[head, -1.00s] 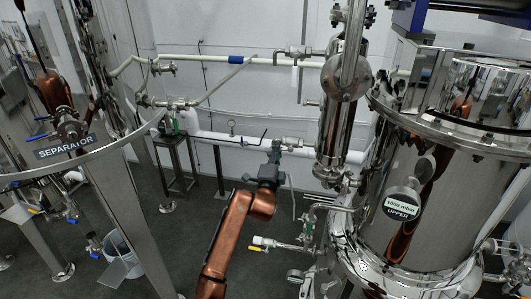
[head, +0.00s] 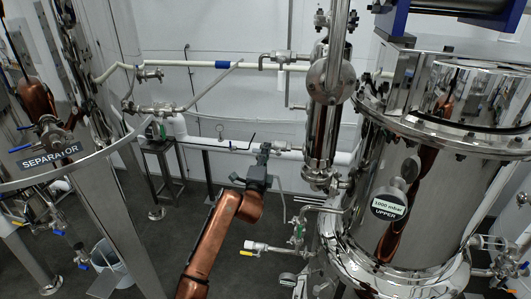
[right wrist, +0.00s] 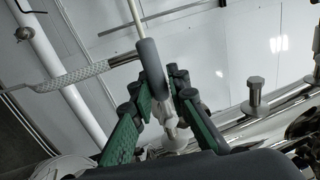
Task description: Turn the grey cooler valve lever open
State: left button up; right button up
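The grey cooler valve lever (right wrist: 150,68) shows in the right wrist view as a rounded dark grey handle. It reaches in between the fingertips of my right gripper (right wrist: 158,88). The two green-padded fingers are spread, one on each side of it, and I cannot tell whether either touches it. In the head view my right gripper (head: 263,152) is at the left end of a steel valve fitting (head: 286,147) on the horizontal pipe and hides the lever there.
The large steel tank marked UPPER (head: 388,208) stands to the right, close to a vertical steel column (head: 322,120). A yellow-handled valve (head: 247,253) sticks out low beside my right arm. The SEPARATOR tank (head: 108,190) is at left. Open floor lies between.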

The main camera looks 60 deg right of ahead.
jog(key=o, duration=0.3)
jog(key=shift+o, duration=0.5)
jog(key=v, duration=0.7)
jog(key=shift+a, duration=0.3)
